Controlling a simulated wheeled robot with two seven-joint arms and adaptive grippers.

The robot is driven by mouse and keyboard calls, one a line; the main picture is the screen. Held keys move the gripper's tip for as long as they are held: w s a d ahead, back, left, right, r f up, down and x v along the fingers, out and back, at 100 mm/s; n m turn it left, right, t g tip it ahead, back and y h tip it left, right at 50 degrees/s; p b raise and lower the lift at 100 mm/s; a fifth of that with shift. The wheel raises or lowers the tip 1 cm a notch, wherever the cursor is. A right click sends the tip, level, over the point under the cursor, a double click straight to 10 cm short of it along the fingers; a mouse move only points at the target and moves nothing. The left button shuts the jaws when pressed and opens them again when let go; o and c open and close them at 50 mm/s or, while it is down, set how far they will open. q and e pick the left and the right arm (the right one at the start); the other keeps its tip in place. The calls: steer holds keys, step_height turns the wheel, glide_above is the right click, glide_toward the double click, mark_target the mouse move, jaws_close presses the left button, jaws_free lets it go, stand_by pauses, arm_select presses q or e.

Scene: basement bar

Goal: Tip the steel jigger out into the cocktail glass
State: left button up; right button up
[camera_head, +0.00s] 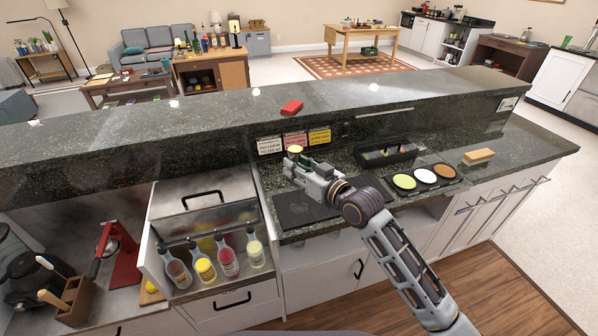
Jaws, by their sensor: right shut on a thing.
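My right gripper (293,160) reaches in from the lower right over the back of the black bar mat (296,212). It is shut on a small cup-like thing with a yellow top (296,150), which I take to be the steel jigger. The fingers hide most of its body, and I cannot tell its tilt. I cannot make out the cocktail glass; the right gripper and wrist cover part of the mat. My left gripper is not in view.
A raised stone ledge with a red object (291,107) runs behind. Right of my arm are a tray with three round dishes (423,176), a black caddy (385,155) and a tan block (479,156). Several bottles (205,269) stand in a rack at left, near a red press (121,255).

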steer(key=shift+s+a+r+m+p, duration=0.15)
steer(key=shift+r+m+p, duration=0.35)
steer(key=shift+p, duration=0.35)
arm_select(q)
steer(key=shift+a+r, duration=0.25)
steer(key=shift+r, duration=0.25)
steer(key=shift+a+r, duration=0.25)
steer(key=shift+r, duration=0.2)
arm_select(e)
steer(key=shift+f+g, duration=0.15)
steer(key=shift+g, duration=0.15)
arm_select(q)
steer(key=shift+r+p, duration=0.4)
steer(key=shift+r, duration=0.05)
arm_select(e)
steer(key=shift+s+m, duration=0.1)
steer(key=shift+m, duration=0.3)
arm_select(q)
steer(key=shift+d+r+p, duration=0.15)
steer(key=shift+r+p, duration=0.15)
steer(key=shift+p, duration=0.05)
arm_select(e)
steer(key=shift+s+f+m+g, duration=0.1)
steer(key=shift+f+m+g, duration=0.25)
steer(key=shift+m, duration=0.35)
